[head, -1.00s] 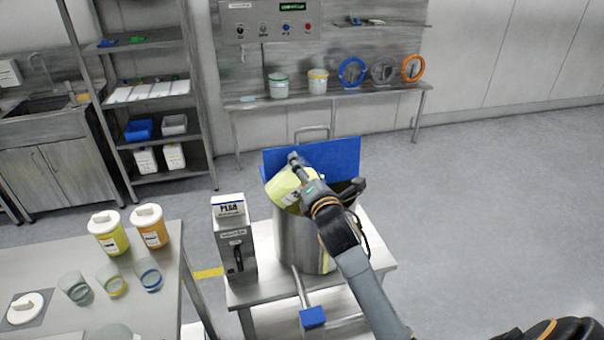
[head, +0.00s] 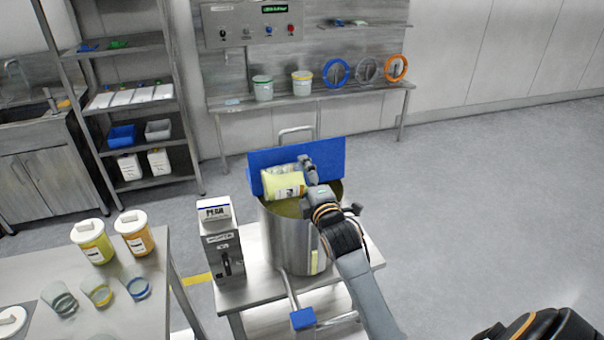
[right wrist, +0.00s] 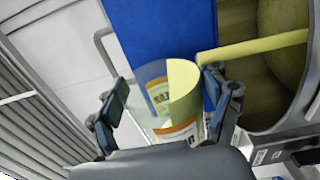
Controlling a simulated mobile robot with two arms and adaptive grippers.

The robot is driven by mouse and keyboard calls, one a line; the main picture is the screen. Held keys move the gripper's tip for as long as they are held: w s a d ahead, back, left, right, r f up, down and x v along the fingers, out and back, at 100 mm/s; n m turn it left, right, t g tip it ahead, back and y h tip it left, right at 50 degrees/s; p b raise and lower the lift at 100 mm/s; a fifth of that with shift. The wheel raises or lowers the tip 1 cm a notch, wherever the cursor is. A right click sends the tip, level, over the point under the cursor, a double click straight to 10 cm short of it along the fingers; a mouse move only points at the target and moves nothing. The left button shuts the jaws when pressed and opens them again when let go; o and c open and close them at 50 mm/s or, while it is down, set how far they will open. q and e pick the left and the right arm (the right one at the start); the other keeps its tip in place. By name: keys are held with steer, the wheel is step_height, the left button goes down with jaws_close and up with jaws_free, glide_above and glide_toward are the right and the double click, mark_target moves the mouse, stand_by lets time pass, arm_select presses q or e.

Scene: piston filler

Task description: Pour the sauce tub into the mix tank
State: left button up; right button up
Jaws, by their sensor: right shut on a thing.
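The sauce tub (head: 283,184), pale with yellow sauce and a label, lies tipped on its side above the mix tank (head: 287,240). My right gripper (head: 306,172) is shut on the tub and holds it by the tank's back rim, in front of the blue panel (head: 330,155). In the right wrist view the tub (right wrist: 183,92) sits between the fingers of the gripper (right wrist: 172,98). A yellow stream (right wrist: 255,46) runs from its mouth towards the tank, where yellow-green content shows. My left gripper is not in view.
A dispenser box (head: 222,245) stands left of the tank on the same stand (head: 365,258). The left table (head: 125,318) holds two lidded tubs and several small cups. Behind, a wall shelf (head: 385,86) carries two tubs and coloured rings. The floor at right is clear.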

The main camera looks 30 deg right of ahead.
steer(key=shift+s+d+f+m, duration=0.1)
steer(key=shift+d+f+m, duration=0.25)
steer(key=shift+m, duration=0.35)
steer(key=shift+d+f+m, duration=0.15)
steer(key=shift+f+m, duration=0.3)
steer(key=shift+m, duration=0.25)
steer(key=shift+s, duration=0.1)
stand_by(0.5)
